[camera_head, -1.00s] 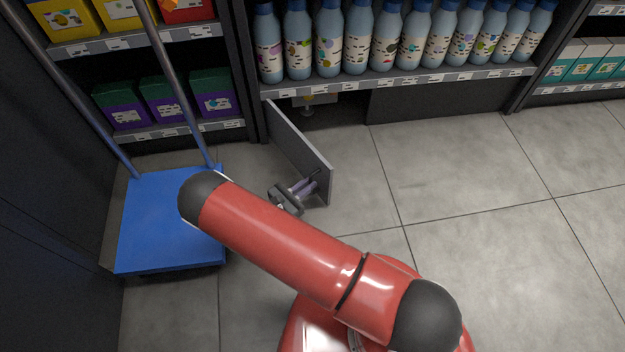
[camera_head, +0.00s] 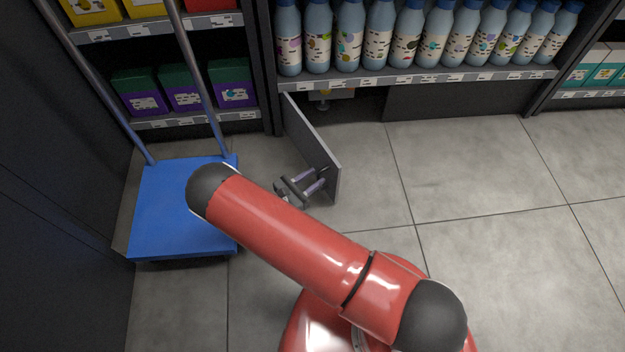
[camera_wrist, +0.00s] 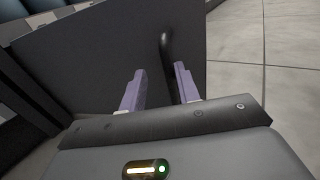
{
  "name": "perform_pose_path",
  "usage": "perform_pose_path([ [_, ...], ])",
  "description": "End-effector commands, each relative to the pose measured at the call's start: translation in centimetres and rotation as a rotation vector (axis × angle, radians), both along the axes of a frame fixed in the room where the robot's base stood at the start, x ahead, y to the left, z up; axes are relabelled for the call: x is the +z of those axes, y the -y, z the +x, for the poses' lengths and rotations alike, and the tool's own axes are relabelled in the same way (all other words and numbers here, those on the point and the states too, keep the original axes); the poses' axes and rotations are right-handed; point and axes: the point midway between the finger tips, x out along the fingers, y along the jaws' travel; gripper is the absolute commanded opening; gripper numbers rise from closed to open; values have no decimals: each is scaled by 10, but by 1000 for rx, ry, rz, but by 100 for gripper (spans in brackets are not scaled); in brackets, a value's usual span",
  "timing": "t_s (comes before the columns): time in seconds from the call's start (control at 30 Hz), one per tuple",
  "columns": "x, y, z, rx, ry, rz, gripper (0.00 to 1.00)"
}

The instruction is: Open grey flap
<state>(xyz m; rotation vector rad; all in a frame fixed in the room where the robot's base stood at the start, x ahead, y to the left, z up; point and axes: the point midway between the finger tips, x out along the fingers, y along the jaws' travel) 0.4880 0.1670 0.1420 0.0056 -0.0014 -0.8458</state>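The grey flap (camera_head: 309,143) under the bottle shelf stands swung out from its left side, with a dark opening behind it. Its broad face fills much of the wrist view (camera_wrist: 100,55). A dark curved handle (camera_wrist: 166,48) sticks out from the flap near its free edge. My gripper (camera_head: 320,178) is at the outer face of the flap, near the free edge. In the wrist view its two purple fingers (camera_wrist: 160,85) are apart, with the handle between them, closer to the right finger. Whether a finger touches the handle or flap cannot be told.
A blue platform trolley (camera_head: 183,208) stands on the floor to the left. The shelf above holds a row of blue bottles (camera_head: 378,35). A dark fixed panel (camera_head: 450,100) closes the base right of the opening. The tiled floor (camera_head: 480,200) to the right is clear.

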Motion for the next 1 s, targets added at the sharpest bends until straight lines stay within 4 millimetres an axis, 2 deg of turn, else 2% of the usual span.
perform_pose_path([
  [0.23, 0, 1, -1, -3, -2, -3, 32],
  [0.37, 12, 1, -2, -4, -2, -3, 32],
  [0.47, 30, 1, -2, -4, -2, -1, 32],
  [1.0, 160, 0, 0, -2, 0, 0, 32],
])
